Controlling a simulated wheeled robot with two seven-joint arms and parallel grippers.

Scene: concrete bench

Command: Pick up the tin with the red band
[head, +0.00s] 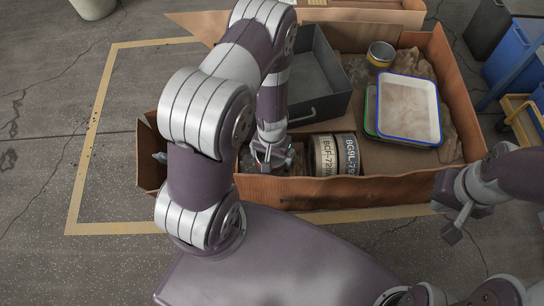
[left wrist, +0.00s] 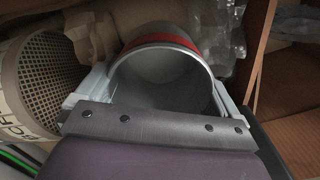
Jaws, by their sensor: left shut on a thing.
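In the head view my left gripper (head: 272,158) reaches down into the front left of the cardboard box (head: 330,192), and the tin is mostly hidden there. My right gripper (head: 450,217) is at the right, outside the box's front corner, with its fingers apart and empty.
Two labelled cans, BCF-72 (head: 325,156) and BG9L-79 (head: 347,154), stand just right of my left gripper. A grey bin (head: 318,75), a blue-rimmed tray (head: 408,108) and a yellow-banded tin (head: 380,54) are also in the box. Crumpled brown paper (head: 418,66) lines its right side.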

